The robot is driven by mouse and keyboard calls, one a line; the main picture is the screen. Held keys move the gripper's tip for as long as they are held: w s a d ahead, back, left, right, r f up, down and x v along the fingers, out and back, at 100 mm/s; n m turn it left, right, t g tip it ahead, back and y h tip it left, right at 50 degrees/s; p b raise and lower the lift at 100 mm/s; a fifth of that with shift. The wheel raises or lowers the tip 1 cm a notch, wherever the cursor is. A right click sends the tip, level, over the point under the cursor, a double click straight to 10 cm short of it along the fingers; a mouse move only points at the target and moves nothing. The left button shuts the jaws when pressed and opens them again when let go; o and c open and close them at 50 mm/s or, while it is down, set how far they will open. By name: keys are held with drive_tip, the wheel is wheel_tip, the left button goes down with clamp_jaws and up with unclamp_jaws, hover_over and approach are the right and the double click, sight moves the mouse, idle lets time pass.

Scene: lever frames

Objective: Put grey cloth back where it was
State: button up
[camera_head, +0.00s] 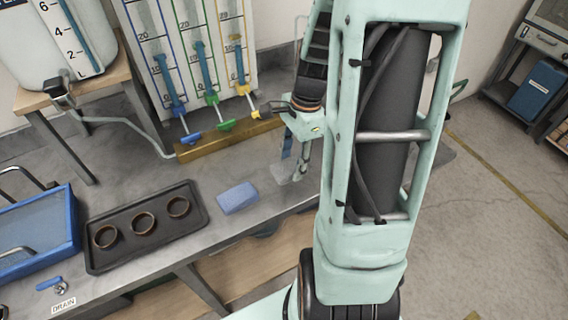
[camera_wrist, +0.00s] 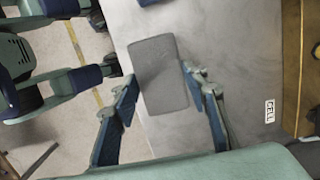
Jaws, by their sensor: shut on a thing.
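The grey cloth (camera_wrist: 160,88) is a flat, folded-looking rectangle in the wrist view. It lies between the two fingers of my gripper (camera_wrist: 160,95), which is shut on its side edges. In the head view my gripper (camera_head: 295,160) points down at the right end of the grey bench, with the light grey cloth (camera_head: 281,174) low at its fingertips. My arm partly hides that spot. I cannot tell whether the cloth touches the bench top.
A blue block or sponge (camera_head: 237,197) lies on the bench. Left of it are a black tray (camera_head: 98,262) with three round cups and a blue tray (camera_head: 75,235). The bench (camera_head: 240,160) is clear between.

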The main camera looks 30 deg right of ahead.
sight(290, 168)
drive_tip(key=shift+w+d+f+b, duration=0.1)
drive_tip(key=shift+w+f+b, duration=0.25)
drive_tip(key=shift+w+f, duration=0.35)
drive_tip(key=shift+w+f+b, duration=0.15)
drive_tip(key=shift+f+b, duration=1.2)
drive_tip(key=shift+f, duration=0.45)
drive_tip(key=shift+f, duration=0.1)
drive_tip(key=shift+f, duration=0.15)
drive_tip(key=o, duration=1.1)
drive_tip(key=r, duration=0.4)
drive_tip(key=d+r, duration=0.1)
drive_tip(key=r, duration=0.3)
drive_tip(key=d+r, duration=0.1)
drive_tip(key=r, duration=0.3)
drive_tip(key=shift+r+p, duration=0.2)
drive_tip(key=shift+p, duration=0.15)
